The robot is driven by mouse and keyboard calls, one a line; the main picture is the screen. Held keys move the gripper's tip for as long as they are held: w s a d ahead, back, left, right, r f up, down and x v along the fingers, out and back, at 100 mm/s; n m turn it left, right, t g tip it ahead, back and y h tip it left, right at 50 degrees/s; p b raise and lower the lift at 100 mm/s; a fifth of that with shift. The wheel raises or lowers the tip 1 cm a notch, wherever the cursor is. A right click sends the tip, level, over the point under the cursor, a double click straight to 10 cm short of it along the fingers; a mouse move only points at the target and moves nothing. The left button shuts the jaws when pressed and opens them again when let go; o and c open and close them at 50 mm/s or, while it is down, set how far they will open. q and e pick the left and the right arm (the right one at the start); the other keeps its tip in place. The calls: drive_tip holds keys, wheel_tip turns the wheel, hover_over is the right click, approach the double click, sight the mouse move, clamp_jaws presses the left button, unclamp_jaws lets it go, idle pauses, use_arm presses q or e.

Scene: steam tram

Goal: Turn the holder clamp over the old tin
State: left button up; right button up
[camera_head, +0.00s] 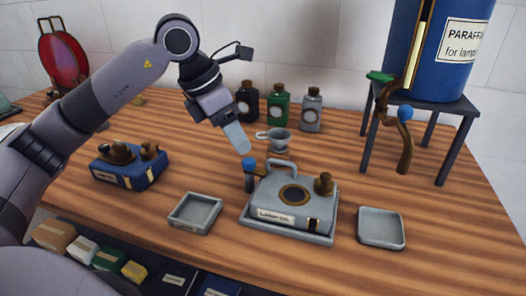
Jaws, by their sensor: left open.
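The old tin, a grey can (310,202) with a carrying handle, a round dark opening in a brass ring and a brown cap to its right, sits in a shallow grey holder (271,231). At its back left corner stands a dark upright post with a blue knob (249,163), which looks like the holder clamp; a short dark arm seems to reach from it toward the tin, but its exact direction is unclear. My left gripper (237,138) is open, just above and left of the knob, apart from it and pointing down. My right gripper is not in view.
A blue tin (145,172) stands left. Empty grey trays (195,213) and (381,228) flank the holder. A grey cup (277,139) and several bottles (278,104) stand behind. At right, a blue paraffin drum (425,45) with a tap rests on a dark stand (430,99).

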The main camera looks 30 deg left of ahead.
sight(249, 160)
use_arm(q)
drive_tip(key=x, duration=0.6)
drive_tip(key=shift+w+a+f, duration=0.25)
drive_tip(key=shift+f, duration=0.15)
clamp_jaws()
drive_tip(key=shift+n, duration=0.4)
